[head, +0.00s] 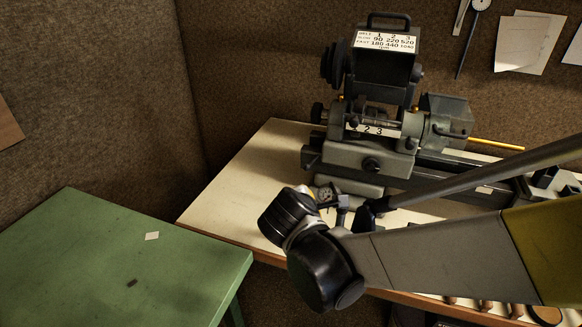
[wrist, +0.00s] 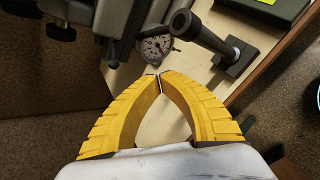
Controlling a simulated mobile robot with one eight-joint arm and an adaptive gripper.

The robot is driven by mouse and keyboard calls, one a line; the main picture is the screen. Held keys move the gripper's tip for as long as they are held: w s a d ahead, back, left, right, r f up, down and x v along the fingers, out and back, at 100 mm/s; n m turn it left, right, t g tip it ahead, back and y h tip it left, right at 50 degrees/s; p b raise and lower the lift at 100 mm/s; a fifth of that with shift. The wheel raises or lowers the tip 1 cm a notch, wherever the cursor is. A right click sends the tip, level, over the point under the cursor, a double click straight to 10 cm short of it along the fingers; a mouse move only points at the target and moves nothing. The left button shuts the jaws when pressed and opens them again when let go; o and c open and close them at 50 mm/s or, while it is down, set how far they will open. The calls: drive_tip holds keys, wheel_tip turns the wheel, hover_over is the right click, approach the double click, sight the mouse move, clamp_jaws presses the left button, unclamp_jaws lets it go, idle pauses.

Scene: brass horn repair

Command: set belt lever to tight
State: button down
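The grey lathe (head: 360,155) stands on the cream bench, with a dark belt housing (head: 382,75) on top carrying a speed plate marked BELT 1 2 3. In the head view my wrist is in front of and below the headstock, and hides most of the fingers.
A dial gauge (wrist: 155,47) lies just beyond my fingertips, beside a dark post on a square base (wrist: 236,60). A green table (head: 120,265) stands at left. The cream bench top (head: 245,180) left of the lathe is clear. A brass rod (head: 495,143) extends right.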

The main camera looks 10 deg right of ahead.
sight(314, 161)
drive_tip(key=w+a+f+n+t+h, duration=0.1)
drive_tip(key=w+a+n, duration=0.3)
drive_tip(key=n, duration=0.4)
drive_tip(key=shift+w+f+n+t+h, duration=0.35)
drive_tip(key=shift+f+t, duration=0.1)
drive_tip(key=shift+t, duration=0.25)
drive_tip(key=b+x, duration=0.4)
drive_tip(key=x, duration=0.6)
drive_tip(key=shift+s+d+r, duration=0.1)
drive_tip(key=shift+d+r, duration=0.05)
drive_tip(key=shift+r, duration=0.85)
drive_tip(key=shift+d+r, duration=0.2)
drive_tip(key=shift+r, duration=0.75)
